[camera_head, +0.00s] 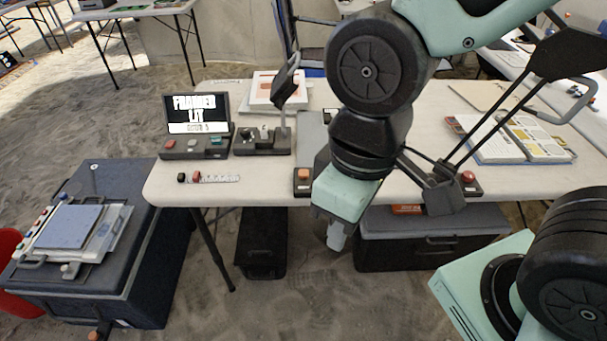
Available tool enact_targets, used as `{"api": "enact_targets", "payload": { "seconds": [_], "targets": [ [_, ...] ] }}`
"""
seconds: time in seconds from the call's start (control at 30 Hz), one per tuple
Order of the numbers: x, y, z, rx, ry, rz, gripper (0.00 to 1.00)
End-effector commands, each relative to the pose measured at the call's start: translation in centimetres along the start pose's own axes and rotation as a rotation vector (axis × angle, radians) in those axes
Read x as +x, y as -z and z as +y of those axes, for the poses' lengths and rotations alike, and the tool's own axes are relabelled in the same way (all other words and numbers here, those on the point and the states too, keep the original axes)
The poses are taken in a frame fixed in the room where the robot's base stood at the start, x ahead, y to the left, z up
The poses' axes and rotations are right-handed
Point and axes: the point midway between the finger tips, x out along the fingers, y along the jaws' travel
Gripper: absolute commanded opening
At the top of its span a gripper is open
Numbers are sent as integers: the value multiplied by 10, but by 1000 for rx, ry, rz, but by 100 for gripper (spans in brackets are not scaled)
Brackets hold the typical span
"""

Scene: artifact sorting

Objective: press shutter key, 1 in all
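A dark console (195,142) with a lit screen (196,113) stands at the table's left; its text seems to read "FRAMED LIT" with a small blurred line. Its front panel has a red key (170,143) at the left, a greyish key in the middle and a teal key (217,140) at the right. An orange button (303,174) sits on a dark box at the front edge, and a red button (468,177) is farther right. No readable label shows which is the shutter key. My gripper (337,237) hangs in front of the table edge, right of the orange button; its fingers are unclear.
The white table (260,185) has a small device (263,139) beside the console and a colour chart (535,138) at the right. Small coloured pieces and a scale strip (217,178) lie near the front. Dark cases (100,285) stand at left and below. My arm covers the table's middle.

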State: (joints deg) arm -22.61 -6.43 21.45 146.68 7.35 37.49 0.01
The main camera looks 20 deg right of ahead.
Motion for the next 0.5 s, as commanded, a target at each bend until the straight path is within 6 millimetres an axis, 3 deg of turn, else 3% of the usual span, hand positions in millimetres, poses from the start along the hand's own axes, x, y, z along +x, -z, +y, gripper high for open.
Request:
{"api": "enact_targets", "payload": {
  "seconds": [0.03,0.1,0.5],
  "targets": [
    [0,0,0,0,0,0,13],
    [0,0,0,0,0,0,0],
    [0,0,0,0,0,0,0]
  ]
}}
